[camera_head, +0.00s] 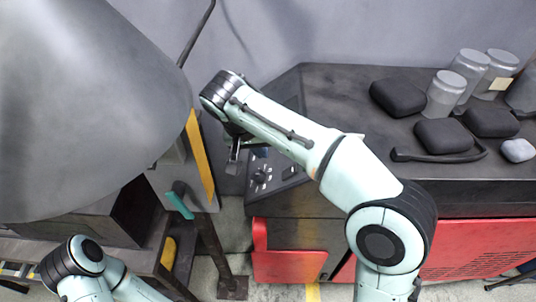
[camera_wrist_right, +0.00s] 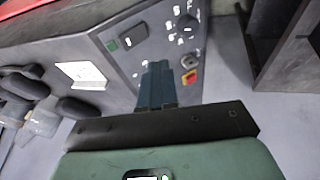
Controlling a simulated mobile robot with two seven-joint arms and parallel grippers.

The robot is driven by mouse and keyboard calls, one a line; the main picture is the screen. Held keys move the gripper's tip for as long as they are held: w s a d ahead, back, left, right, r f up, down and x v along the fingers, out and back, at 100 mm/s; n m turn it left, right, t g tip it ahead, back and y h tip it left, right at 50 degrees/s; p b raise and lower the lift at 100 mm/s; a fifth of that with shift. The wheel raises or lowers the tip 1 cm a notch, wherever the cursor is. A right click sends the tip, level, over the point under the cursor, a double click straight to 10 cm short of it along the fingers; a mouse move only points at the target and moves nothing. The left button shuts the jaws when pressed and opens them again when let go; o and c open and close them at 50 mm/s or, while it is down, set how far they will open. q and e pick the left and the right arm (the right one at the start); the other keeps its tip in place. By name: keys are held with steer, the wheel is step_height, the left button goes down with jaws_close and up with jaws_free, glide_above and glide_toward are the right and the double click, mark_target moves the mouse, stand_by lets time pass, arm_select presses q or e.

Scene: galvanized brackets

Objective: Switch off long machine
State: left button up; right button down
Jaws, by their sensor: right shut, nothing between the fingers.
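The long machine (camera_head: 325,85) has a dark top and a red front, and it fills the right of the head view. Its control panel (camera_head: 272,176) is at its left end, with dark knobs. Contact cannot be told. In the head view, the right gripper (camera_head: 259,152) is partly hidden by its arm. My left gripper is not in view.
Dark rounded pieces (camera_head: 398,97) and several clear jars (camera_head: 446,93) stand on the machine's top. A large grey cone-shaped body (camera_head: 90,100) blocks the upper left. A dark bench (camera_head: 140,245) stands left of the machine, with a narrow floor gap (camera_head: 235,240) between.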

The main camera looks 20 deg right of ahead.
steer(key=v, duration=0.4)
steer(key=shift+a+r, duration=0.25)
steer(key=shift+a, duration=0.15)
